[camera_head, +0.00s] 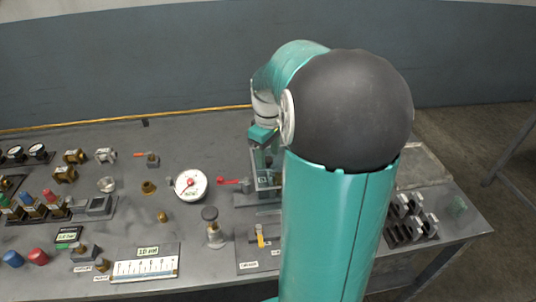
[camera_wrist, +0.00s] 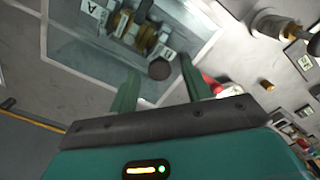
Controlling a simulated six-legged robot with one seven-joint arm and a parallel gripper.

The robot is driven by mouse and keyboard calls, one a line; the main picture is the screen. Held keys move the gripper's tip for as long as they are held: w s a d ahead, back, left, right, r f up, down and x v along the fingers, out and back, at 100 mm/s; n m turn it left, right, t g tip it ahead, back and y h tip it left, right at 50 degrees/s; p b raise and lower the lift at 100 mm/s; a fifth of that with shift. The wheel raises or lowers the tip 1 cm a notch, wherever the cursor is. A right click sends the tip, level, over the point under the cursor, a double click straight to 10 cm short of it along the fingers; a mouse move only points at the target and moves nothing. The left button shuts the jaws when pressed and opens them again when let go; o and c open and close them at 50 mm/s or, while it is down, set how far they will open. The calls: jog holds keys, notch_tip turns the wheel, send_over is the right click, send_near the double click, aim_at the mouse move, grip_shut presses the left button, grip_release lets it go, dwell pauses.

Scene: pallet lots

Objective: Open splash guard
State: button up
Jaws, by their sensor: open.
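The splash guard (camera_wrist: 75,55) looks like a clear panel with pale edges in the wrist view. Brass fittings (camera_wrist: 145,35) and white labels, one marked A, show through or beside it. My gripper (camera_wrist: 160,67) is open, its two green fingers apart and pointing toward the guard's near edge. A dark round knob (camera_wrist: 160,70) appears between the fingertips; I cannot tell whether anything touches. In the head view, my gripper (camera_head: 264,137) is above a clear-sided box, the guard (camera_head: 266,182), partly hidden by my arm. I cannot tell the lid's angle.
A red-handled valve (camera_head: 230,181) and a white dial gauge (camera_head: 190,185) stand left of the guard. A brass valve with a dark knob (camera_head: 213,228) is nearer. Several switches and fittings crowd the grey bench (camera_head: 130,210). Dark blocks (camera_head: 410,220) stand at right.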

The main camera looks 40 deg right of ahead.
jog(key=shift+f, duration=0.45)
grip_shut()
jog(key=s+d, duration=1.1)
jog(key=d, duration=0.5)
grip_release()
